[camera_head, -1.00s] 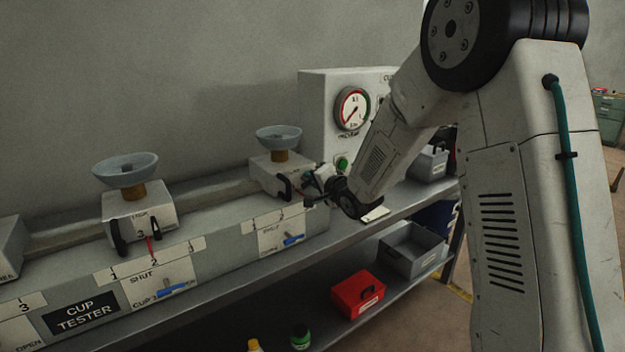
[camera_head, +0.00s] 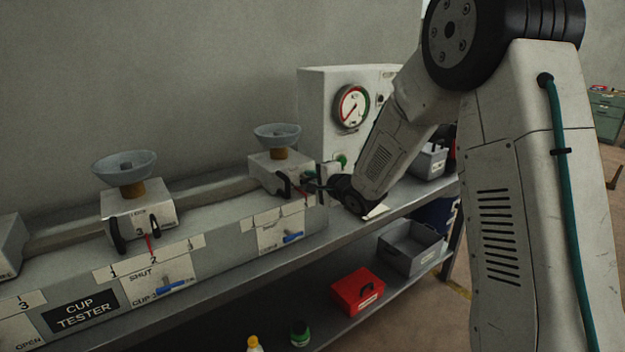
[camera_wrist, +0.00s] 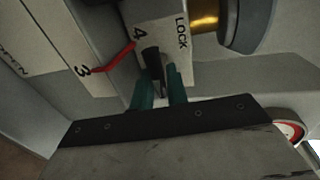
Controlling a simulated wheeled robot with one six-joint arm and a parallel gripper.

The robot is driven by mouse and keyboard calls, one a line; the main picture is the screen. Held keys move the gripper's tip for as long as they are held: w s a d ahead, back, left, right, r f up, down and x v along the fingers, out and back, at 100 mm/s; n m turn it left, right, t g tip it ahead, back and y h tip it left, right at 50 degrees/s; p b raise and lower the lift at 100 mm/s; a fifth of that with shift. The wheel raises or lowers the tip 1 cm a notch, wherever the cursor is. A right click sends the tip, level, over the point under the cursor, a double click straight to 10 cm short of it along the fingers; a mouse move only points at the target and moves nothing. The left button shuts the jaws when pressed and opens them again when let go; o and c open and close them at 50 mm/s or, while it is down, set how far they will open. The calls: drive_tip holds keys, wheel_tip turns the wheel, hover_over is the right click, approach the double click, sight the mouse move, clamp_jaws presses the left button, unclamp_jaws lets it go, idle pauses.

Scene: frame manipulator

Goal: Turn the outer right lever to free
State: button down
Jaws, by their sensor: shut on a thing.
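The rightmost cup block (camera_head: 272,170), white with a grey cup on a brass neck, sits on the rail of the cup tester. Its outer right lever (camera_wrist: 151,60) is short and black, beside the LOCK label in the wrist view. My gripper (camera_wrist: 161,78) has its teal fingers closed on this lever, one on each side. In the head view my gripper (camera_head: 312,185) is at the block's right side and largely hides the lever. A second black lever (camera_head: 283,185) shows on the block's left. The red pointer (camera_wrist: 113,62) runs toward the 3 mark.
The gauge box (camera_head: 330,105) stands behind my wrist. Another cup block (camera_head: 138,212) sits further left on the rail. A red box (camera_head: 357,290) and a grey bin (camera_head: 410,250) are on the lower shelf. The bench's front edge is clear.

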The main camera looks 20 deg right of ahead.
drive_tip(key=shift+f, duration=0.1)
drive_tip(key=c, duration=1.5)
unclamp_jaws()
drive_tip(key=v, duration=0.8)
drive_tip(key=shift+w, duration=0.1)
